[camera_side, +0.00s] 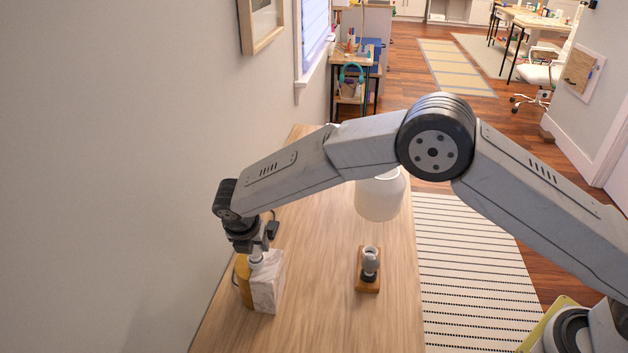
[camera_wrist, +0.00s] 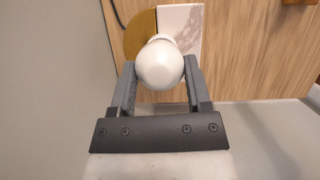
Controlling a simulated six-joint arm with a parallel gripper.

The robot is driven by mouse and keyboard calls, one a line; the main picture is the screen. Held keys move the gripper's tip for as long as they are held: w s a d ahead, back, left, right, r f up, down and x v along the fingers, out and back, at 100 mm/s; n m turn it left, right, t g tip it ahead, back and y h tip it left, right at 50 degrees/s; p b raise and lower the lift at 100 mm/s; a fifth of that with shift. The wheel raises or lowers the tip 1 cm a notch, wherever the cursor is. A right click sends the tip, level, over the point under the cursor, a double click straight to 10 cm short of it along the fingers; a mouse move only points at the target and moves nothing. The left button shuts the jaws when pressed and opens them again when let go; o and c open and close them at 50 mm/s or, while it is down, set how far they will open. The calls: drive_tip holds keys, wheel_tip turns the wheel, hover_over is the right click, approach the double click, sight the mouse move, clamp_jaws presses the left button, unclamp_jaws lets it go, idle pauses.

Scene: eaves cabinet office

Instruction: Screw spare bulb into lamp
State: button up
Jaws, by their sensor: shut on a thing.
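A white round bulb (camera_wrist: 160,66) is between the fingers of my gripper (camera_wrist: 160,85) in the wrist view, and the gripper is shut on it. In the side view my gripper (camera_side: 262,240) points down at the lamp base (camera_side: 266,284), a block half white marble and half gold. The base also shows beyond the bulb in the wrist view (camera_wrist: 181,22). The bulb is right over the base's top; whether its thread is in the socket is hidden. A second bulb-like piece (camera_side: 370,258) stands upright on a small wooden block (camera_side: 368,285) to the right.
A white lampshade (camera_side: 380,198) stands farther back on the wooden table (camera_side: 325,320), partly behind my arm. A grey wall (camera_side: 110,180) runs close along the table's left side. The table's front is clear between the lamp base and the wooden block.

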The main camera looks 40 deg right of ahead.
drive_tip(key=m+g, duration=0.1)
drive_tip(key=m, duration=0.2)
drive_tip(key=shift+w+a+m+h, duration=0.1)
drive_tip(key=shift+m+h, duration=0.2)
drive_tip(key=shift+h, duration=0.1)
drive_tip(key=m+g, duration=0.1)
drive_tip(key=m, duration=0.3)
drive_tip(key=shift+w+h, duration=0.1)
drive_tip(key=shift+h, duration=0.2)
drive_tip(key=shift+m+g, duration=0.3)
drive_tip(key=shift+m, duration=0.1)
drive_tip(key=m+g, duration=0.1)
drive_tip(key=m, duration=0.2)
drive_tip(key=shift+w+f+m, duration=0.1)
drive_tip(key=shift+m, duration=0.3)
drive_tip(key=shift+w+m+g, duration=0.1)
drive_tip(key=shift+m+g, duration=0.7)
drive_tip(key=shift+m, duration=1)
